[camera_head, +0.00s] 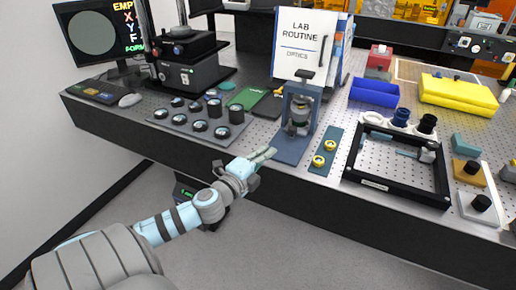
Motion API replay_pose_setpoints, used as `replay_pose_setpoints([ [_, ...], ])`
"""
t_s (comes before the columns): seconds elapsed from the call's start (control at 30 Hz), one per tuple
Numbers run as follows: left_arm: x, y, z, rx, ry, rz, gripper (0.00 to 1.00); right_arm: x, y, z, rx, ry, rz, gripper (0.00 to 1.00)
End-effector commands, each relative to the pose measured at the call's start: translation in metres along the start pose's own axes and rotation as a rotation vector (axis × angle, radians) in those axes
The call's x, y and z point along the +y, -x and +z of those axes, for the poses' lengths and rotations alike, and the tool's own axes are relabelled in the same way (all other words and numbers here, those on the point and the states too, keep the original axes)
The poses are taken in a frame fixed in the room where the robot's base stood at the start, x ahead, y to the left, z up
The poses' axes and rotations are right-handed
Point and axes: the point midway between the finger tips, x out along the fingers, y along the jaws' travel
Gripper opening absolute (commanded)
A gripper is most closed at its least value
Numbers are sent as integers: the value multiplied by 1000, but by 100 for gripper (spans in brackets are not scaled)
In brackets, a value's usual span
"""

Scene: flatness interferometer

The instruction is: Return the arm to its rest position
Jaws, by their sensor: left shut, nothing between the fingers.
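My left arm comes in from the lower left in the head view. Its gripper (264,156) is shut and empty, just off the front edge of the optical table (150,135). The fingers point right, towards the foot of a blue press-like fixture (299,112) that stands upright on the table. I cannot tell whether the fingertips are above the table edge or in front of it. My right gripper is not in the picture.
A grey tray (171,124) of round dark-and-light parts lies left of the fixture. A teal strip (325,149) with gold rings and a black frame (398,194) lie to its right. A monitor (95,33) stands at the back left. Floor (300,245) in front is clear.

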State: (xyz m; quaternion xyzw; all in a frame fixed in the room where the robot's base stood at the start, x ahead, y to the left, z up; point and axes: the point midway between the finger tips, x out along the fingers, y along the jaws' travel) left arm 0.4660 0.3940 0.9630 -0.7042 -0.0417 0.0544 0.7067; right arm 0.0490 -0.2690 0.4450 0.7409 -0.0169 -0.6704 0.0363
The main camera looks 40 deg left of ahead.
Motion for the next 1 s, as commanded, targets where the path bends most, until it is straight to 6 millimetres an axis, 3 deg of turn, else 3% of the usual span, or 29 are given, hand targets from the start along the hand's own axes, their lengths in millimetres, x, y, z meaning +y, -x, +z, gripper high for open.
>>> replay_pose_setpoints([
  [0.13, 0, 21, 0, 1, -4, 1, 0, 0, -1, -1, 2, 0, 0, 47],
  [0.43, 0, 25, 1, -8, 12, 2, 0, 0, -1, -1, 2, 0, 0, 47],
  [0.53, 19, 38, 6, -103, 154, 53, 0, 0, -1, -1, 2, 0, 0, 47],
  [0.67, 82, 86, 8, -359, 503, 243, 0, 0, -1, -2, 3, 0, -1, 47],
  [0.8, 146, 153, -20, -586, 803, 502, 0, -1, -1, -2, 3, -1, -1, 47],
  [1.0, 191, 235, -81, -772, 1062, 835, 0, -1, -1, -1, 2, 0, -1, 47],
])
